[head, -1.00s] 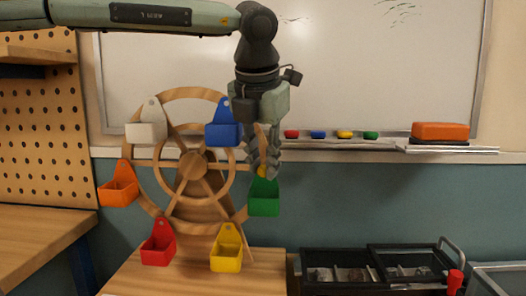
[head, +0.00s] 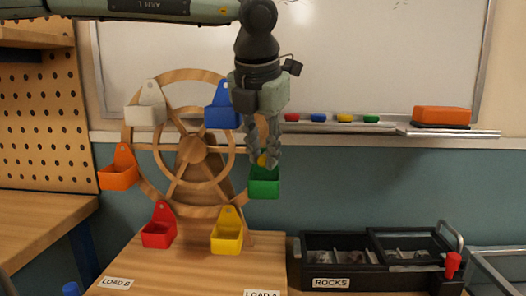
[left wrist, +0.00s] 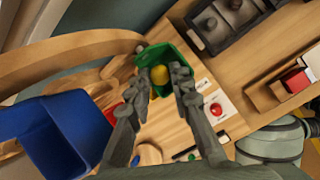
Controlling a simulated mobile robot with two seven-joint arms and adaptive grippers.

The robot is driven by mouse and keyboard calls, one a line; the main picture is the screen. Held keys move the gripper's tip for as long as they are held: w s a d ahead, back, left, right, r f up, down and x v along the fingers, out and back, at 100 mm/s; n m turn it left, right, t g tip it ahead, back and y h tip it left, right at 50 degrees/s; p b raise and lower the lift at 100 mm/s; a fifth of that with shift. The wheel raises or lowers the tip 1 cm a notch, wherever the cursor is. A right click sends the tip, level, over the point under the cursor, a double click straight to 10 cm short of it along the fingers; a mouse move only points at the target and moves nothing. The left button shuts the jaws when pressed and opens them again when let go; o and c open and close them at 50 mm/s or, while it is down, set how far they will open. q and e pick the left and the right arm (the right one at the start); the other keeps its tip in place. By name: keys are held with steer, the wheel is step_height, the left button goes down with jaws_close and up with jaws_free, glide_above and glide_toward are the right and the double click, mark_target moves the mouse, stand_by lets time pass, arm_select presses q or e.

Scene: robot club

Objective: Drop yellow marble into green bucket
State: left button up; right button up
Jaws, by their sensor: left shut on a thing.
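A wooden wheel carries several coloured hanging buckets. The green bucket (head: 264,187) hangs at the wheel's right side, upright with its opening up. My left gripper (head: 264,159) points down right over it, shut on the yellow marble (head: 262,161), which shows at the fingertips at about the bucket's rim. In the left wrist view the yellow marble (left wrist: 160,75) lies between the fingertips, against the inside of the green bucket (left wrist: 185,60). I cannot tell whether it touches the bucket. My right gripper is not in view.
The blue bucket (head: 222,114) hangs close left of my gripper; in the left wrist view it (left wrist: 65,140) is large at the left. The yellow bucket (head: 227,236) hangs lower left. A black rocks tray (head: 332,284) stands on the right. A whiteboard ledge (head: 350,131) runs behind.

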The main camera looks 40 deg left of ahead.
arm_select(q)
steer(key=shift+f, duration=0.1)
stand_by(0.3)
steer(key=shift+b, duration=0.4)
steer(key=shift+f, duration=0.2)
steer(key=shift+w+f+b, duration=0.1)
steer(key=shift+f+b, duration=0.1)
steer(key=shift+b, duration=0.35)
steer(key=o, duration=0.9)
steer(key=shift+o, duration=0.2)
steer(key=shift+r, duration=0.1)
